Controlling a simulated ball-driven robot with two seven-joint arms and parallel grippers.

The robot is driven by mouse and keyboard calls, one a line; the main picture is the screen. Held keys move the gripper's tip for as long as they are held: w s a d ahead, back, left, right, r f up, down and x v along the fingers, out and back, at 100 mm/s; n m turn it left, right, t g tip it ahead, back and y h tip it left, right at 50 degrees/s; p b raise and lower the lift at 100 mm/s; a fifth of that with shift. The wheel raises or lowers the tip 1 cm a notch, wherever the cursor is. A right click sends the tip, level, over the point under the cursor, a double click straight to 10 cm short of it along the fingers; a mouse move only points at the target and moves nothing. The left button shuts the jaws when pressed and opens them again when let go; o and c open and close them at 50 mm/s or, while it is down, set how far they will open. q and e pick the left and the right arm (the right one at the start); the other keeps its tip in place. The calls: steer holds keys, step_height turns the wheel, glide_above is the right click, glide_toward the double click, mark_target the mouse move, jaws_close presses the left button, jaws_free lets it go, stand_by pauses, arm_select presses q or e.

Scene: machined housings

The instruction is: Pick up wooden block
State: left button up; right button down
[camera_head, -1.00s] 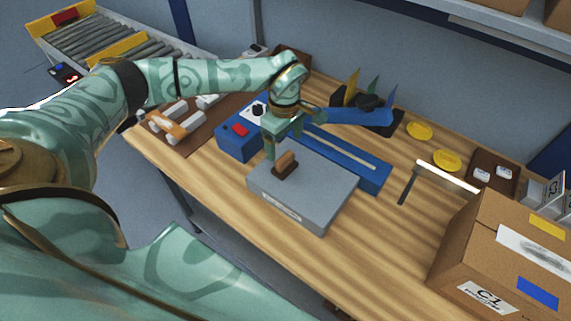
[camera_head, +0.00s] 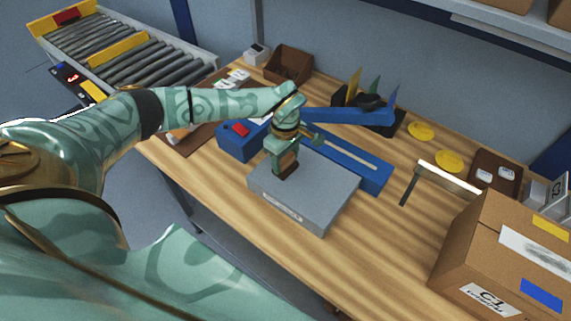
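The small brown wooden block (camera_head: 289,165) stands on top of the grey slab (camera_head: 320,194) on the wooden table. My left gripper (camera_head: 284,165) has come down over the block from above, with a pale green finger at its left side. The gripper hides the upper part of the block. I cannot tell whether the fingers touch or grip it. The block still appears to be on the slab. My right gripper is out of view.
A blue device with a red button (camera_head: 240,129) and a long blue bar lie behind the slab. A black holder with coloured cards (camera_head: 381,117) and yellow discs (camera_head: 449,161) are farther back. A cardboard box (camera_head: 498,262) stands at right. Table is clear before it.

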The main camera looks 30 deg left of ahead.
arm_select(q)
steer(key=shift+r, duration=0.15)
steer(key=shift+r, duration=0.25)
step_height(320, 180, up, 3)
steer(key=shift+s+a+r, duration=0.1)
steer(key=s+a+r, duration=0.1)
steer(key=s+r, duration=0.3)
steer(key=s, duration=0.2)
steer(key=s+a+r+p, duration=0.1)
steer(key=s+r, duration=0.4)
steer(key=s, duration=0.2)
steer(key=shift+s+a, duration=0.2)
steer(key=shift+s, duration=0.1)
